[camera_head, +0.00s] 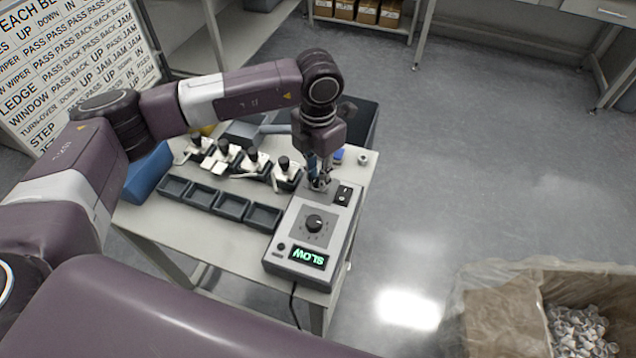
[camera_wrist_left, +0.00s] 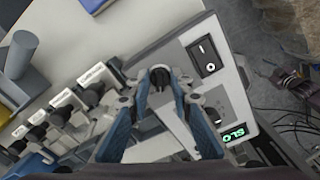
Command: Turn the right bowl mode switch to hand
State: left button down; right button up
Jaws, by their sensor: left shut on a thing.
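The grey control box (camera_head: 278,255) stands at the right end of the table. My left gripper (camera_head: 319,183) points down at the far end of the box, beside the rocker switch. In the left wrist view its fingertips (camera_wrist_left: 160,82) are closed around a small black knob (camera_wrist_left: 160,74), which looks like a mode switch. The fingers hide the knob's markings and which way it points. A maroon shape (camera_wrist_left: 290,84) at the wrist view's right edge looks like my right gripper, too small to read.
Several black-knobbed levers with white tags (camera_head: 254,162) stand left of the gripper. A row of dark empty trays (camera_head: 203,198) lies in front of them. A lined carton of parts (camera_head: 505,310) stands lower right.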

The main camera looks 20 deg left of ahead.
pick_arm(q)
jog(key=shift+m+b, duration=1.3)
jog(key=shift+r+m, duration=0.1)
jog(key=shift+m, duration=0.2)
jog(key=c, duration=1.7)
grip_release()
notch_tip(320, 180, up, 12)
